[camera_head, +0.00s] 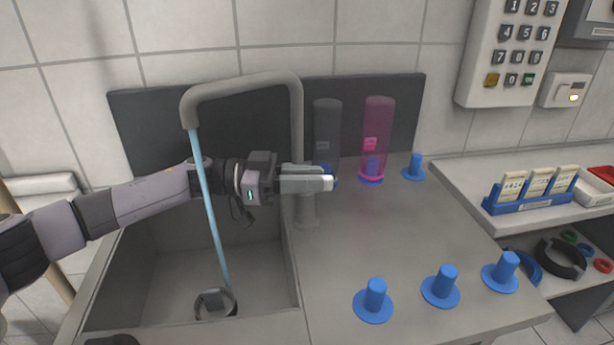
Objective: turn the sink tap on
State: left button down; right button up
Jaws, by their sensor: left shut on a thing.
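The grey sink tap (298,125) rises behind the sink's right edge and arches left over the basin (160,285). A thin blue stream of water (212,225) runs from its spout down into the basin. My left gripper (318,182) reaches in from the left, behind the stream, with its fingers at the tap's upright post. It is shut on part of the tap; the fingers hide the part they hold.
A dark clear bottle (327,135) and a pink one (378,130) stand inverted behind the tap. Several blue pegs (441,285) stand on the right counter. A blue card rack (530,195) sits on the shelf at right. A keypad (508,50) hangs on the wall.

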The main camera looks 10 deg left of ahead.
pick_arm(q)
jog(key=m+g+b, duration=0.2)
jog(key=g, duration=0.1)
jog(key=shift+f, duration=0.2)
jog(key=m+g+b, duration=0.2)
jog(key=g+b, duration=0.1)
jog(key=shift+m+g+b, duration=0.5)
jog(key=shift+g+b, duration=0.4)
jog(key=shift+b, duration=0.2)
jog(key=shift+r+m+g+b, duration=0.15)
jog(key=shift+m+g+b, duration=0.15)
jog(key=shift+g+b, duration=0.15)
pick_arm(e)
notch_tip(320, 180, down, 6)
jog(key=a, duration=0.1)
jog(key=shift+w, duration=0.35)
pick_arm(q)
jog(key=shift+s, duration=0.1)
pick_arm(e)
jog(key=shift+a, duration=0.1)
pick_arm(q)
jog(key=c, duration=1.1)
grip_release()
pick_arm(e)
jog(key=shift+s, duration=0.1)
